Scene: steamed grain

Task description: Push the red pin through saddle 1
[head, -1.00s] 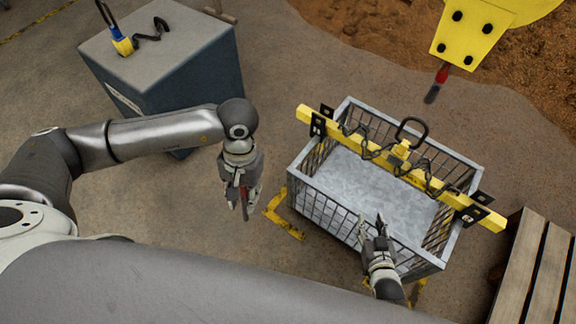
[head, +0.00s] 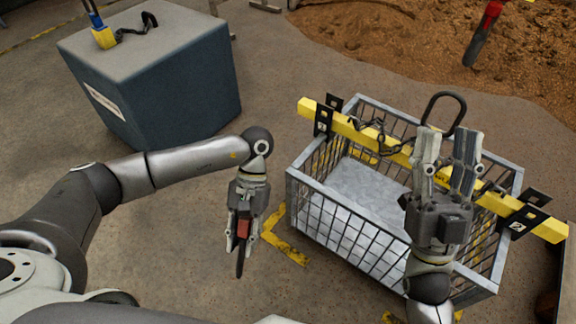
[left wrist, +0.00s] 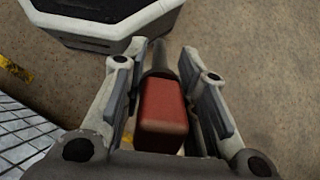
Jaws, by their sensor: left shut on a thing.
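My left gripper (head: 242,232) is shut on the red pin. The pin's red block handle (left wrist: 163,112) sits between the fingers in the left wrist view, and its dark shaft (head: 240,262) points down in the head view. The gripper is left of the basket, apart from it. A yellow beam (head: 400,158) lies across the basket top with a black bracket (head: 323,121) at its left end and another (head: 528,212) at its right. The right one seems marked 2; I cannot read a number on the left one. My right gripper (head: 447,160) is open and empty, in front of the beam.
A wire basket (head: 292,200) stands on the floor with yellow corner marks (head: 285,248). A black lifting loop (head: 462,100) and chain show at the beam. A blue-grey block (head: 160,90) stands back left. A red-topped grey rod (head: 482,38) hangs at upper right.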

